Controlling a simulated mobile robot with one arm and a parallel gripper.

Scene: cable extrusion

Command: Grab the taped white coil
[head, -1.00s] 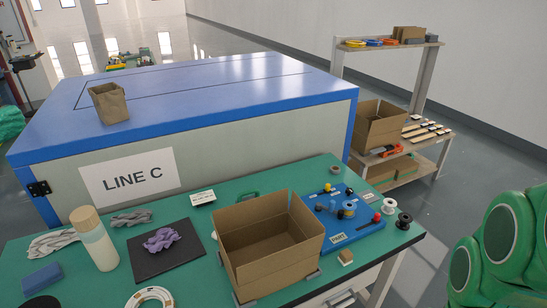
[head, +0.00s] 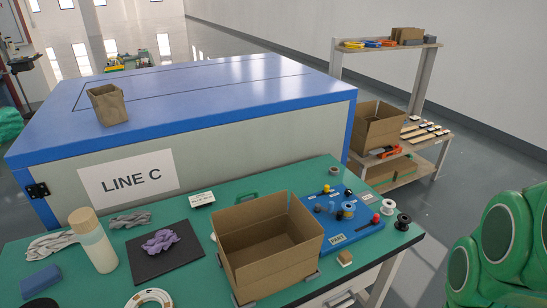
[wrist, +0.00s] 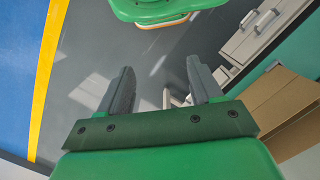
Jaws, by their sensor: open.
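The taped white coil (head: 149,300) lies flat on the green table at the bottom of the head view, left of the open cardboard box. It is a white ring with brown tape patches, and its near edge is cut off by the frame. My gripper (wrist: 160,85) shows in the wrist view with its two grey fingers apart and nothing between them. It hangs over grey floor beside the table, away from the coil. The coil is not in the wrist view. In the head view only green parts of my arm show at the lower right, not the fingers.
The open cardboard box (head: 268,238) stands beside the coil. A blue tray (head: 348,218) and spools are at right. The LINE C machine (head: 240,140) stands behind.

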